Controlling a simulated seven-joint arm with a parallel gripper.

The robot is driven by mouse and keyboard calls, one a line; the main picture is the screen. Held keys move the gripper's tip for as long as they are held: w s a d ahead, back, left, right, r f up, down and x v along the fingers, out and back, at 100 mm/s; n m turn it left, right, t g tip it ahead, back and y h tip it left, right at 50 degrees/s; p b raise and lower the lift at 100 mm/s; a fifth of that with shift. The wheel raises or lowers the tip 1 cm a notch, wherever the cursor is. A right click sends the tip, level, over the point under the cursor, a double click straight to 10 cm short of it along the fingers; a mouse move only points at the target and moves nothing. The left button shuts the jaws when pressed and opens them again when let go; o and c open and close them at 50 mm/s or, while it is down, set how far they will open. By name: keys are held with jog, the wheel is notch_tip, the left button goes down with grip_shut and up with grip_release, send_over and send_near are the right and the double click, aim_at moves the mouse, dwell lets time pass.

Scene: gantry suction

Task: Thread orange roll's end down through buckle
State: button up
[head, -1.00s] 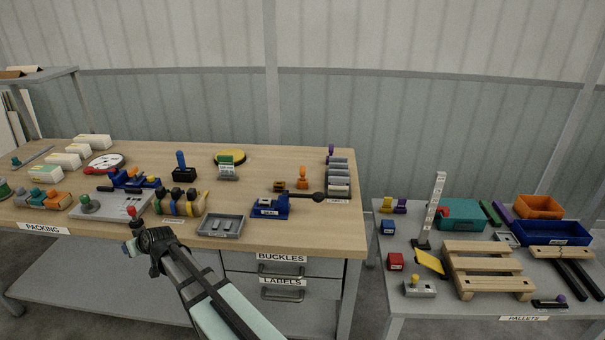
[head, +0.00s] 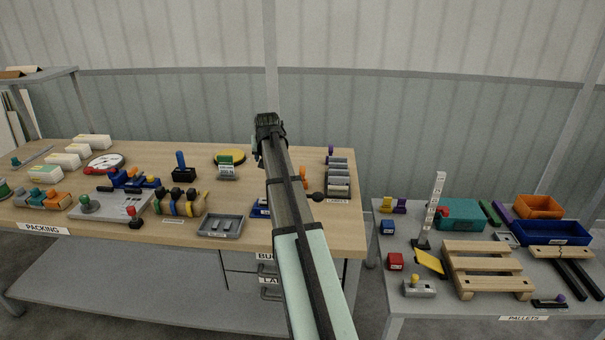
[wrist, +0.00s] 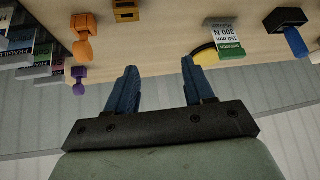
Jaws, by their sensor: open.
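My gripper (head: 267,122) is raised above the back of the packing bench. In the wrist view my gripper (wrist: 158,82) has its two blue fingers wide apart, with nothing between them. An orange piece with a rounded knob (wrist: 84,40) is on the bench; in the head view my arm partly hides this orange piece (head: 304,173). I cannot tell whether it is the orange roll. A small yellow-brown block with dark slots (wrist: 126,11) is beside it in the wrist view. A grey tray (head: 202,232) holds small grey pieces, possibly buckles. No strap end is clear.
A row of dark and yellow rolls (head: 184,203) stands left of the tray. A blue-and-black holder (head: 184,172) and a green-labelled item (head: 227,168) stand further back. A pallet table (head: 455,312) stands right.

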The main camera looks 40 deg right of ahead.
jog(key=m+g+h, duration=0.1)
jog(key=m+g, duration=0.1)
send_near(302, 167)
notch_tip(302, 167, up, 3)
jog(key=a, duration=0.2)
jog(key=x, duration=0.4)
jog(key=s+x, duration=0.1)
jog(key=x, duration=0.4)
jog(key=d+x, duration=0.1)
jog(key=x, duration=0.3)
jog(key=shift+d+f, duration=0.2)
jog(key=shift+f, duration=0.2)
grip_shut()
jog(key=shift+r, duration=0.15)
